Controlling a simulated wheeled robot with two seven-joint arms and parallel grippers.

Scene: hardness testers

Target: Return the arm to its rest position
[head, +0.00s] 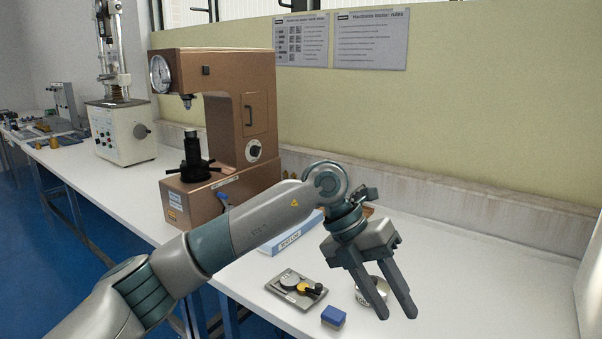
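My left arm reaches in from the lower left, across the front of the white bench. My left gripper (397,313) points down over the bench with its two fingers apart and nothing seen between the tips. A small round metal dish (362,296) shows partly behind the fingers; I cannot tell whether they touch it. A blue block (333,317) lies just left of the fingertips. My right gripper is not in view.
A brown hardness tester (225,130) stands behind my forearm. A grey plate with a dial and yellow part (297,289) and a blue-white box (291,236) lie near the arm. A taller tester (118,130) stands far left. The bench's right side (490,270) is clear.

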